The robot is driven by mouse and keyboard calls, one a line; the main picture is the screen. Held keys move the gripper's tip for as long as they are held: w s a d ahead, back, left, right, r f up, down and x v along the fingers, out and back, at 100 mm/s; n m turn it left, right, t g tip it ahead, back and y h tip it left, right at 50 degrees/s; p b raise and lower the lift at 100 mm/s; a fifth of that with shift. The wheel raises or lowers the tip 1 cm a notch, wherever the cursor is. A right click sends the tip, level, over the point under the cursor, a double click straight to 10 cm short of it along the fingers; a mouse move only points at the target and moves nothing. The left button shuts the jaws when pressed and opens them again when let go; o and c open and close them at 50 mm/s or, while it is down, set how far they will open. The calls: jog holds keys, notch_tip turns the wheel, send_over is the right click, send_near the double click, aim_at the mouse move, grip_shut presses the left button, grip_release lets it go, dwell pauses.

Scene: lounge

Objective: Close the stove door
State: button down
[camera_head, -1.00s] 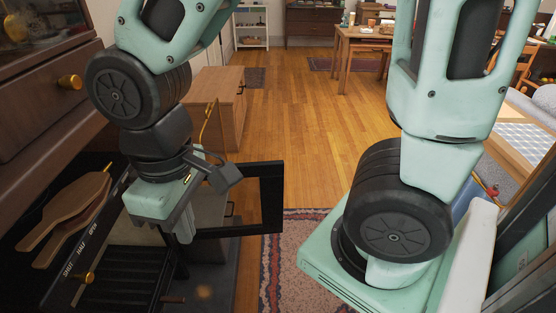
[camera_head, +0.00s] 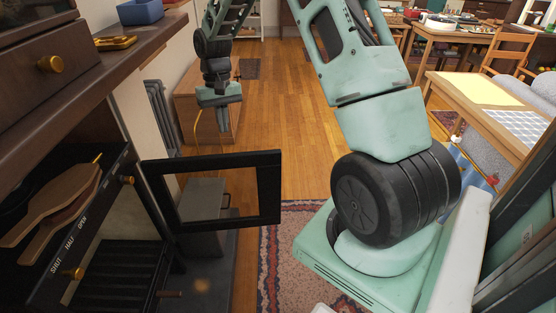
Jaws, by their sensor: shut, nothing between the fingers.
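The stove door (camera_head: 270,190) is a black frame around a glass pane. It stands open, swung out to the right from the dark stove (camera_head: 105,245) at the lower left. My gripper (camera_head: 222,124) is at the upper middle, beyond the door and above its top edge in the picture. It is shut and empty, and appears apart from the door. Its fingertips are small and hard to make out. Through the door's pane a grey box shape shows.
A wooden cabinet (camera_head: 192,98) stands behind my gripper. A patterned rug (camera_head: 300,225) lies right of the door. Bare wood floor is clear in the middle. Tables stand at the right.

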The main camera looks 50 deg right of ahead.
aim_at(278, 157)
jog(key=s+d+f+m, duration=0.15)
jog(key=d+f, duration=0.25)
jog(key=d, duration=0.6)
jog(key=s+d+f+m, duration=0.1)
jog(key=d+f+m, duration=0.3)
jog(key=d, duration=0.5)
jog(key=shift+n, duration=0.55)
jog(key=shift+s+a+f+p, duration=0.2)
jog(key=shift+s+a+f, duration=0.55)
jog(key=shift+f, duration=0.95)
jog(key=shift+s+a+f+p, duration=0.2)
jog(key=shift+s+a+f, duration=0.55)
jog(key=shift+f, duration=1)
jog(key=shift+s+a+f+p, duration=0.2)
jog(key=shift+s+a+f, duration=0.3)
jog(key=shift+s+f, duration=0.85)
jog(key=shift+w+f, duration=0.35)
